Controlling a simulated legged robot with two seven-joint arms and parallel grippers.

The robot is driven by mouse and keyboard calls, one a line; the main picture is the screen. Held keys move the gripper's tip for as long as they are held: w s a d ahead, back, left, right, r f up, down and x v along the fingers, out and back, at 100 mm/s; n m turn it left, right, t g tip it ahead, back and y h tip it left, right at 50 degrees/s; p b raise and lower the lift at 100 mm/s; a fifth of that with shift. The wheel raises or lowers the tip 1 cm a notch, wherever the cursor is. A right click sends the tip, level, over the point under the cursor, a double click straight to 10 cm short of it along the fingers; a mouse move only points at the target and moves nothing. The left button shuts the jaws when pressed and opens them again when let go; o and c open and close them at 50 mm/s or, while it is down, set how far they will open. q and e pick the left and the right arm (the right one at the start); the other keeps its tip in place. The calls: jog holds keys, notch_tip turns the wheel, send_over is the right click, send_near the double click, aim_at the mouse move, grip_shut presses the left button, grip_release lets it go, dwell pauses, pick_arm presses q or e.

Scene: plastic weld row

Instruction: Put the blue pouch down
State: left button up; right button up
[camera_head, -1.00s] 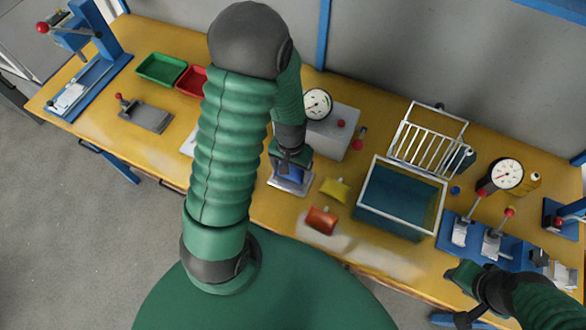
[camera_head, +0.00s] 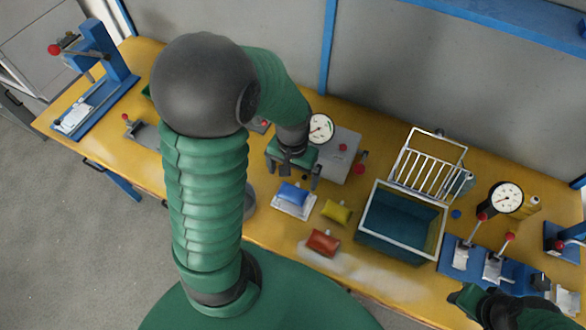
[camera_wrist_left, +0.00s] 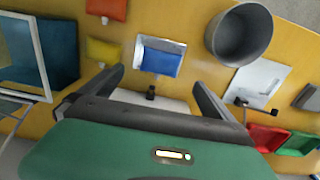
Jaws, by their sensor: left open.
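The blue pouch (camera_head: 293,194) lies on a small pale plate (camera_head: 285,207) on the yellow bench. My left gripper (camera_head: 292,180) is open and empty just behind and above the pouch. Its two spread fingers (camera_wrist_left: 157,77) show in the left wrist view, apart from the pouch. My right gripper (camera_head: 466,298) is at the lower right over the front edge; its jaws are unclear.
A yellow pouch (camera_head: 336,211) and a red pouch (camera_head: 323,242) lie right of the plate. A blue water tank (camera_head: 394,225) with a wire rack (camera_head: 426,165) stands beyond them. A grey box with a gauge (camera_head: 340,152) is behind. A grey pot (camera_wrist_left: 240,35) stands left of the plate.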

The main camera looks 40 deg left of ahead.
pick_arm(q)
jog(key=d+r+m+t, duration=0.2)
jog(key=d+m, duration=0.1)
jog(key=d, duration=0.7)
jog(key=shift+r+m+t, duration=0.3)
jog(key=shift+r, duration=0.1)
pick_arm(e)
jog(key=shift+w, duration=0.1)
pick_arm(q)
jog(key=shift+c, duration=0.3)
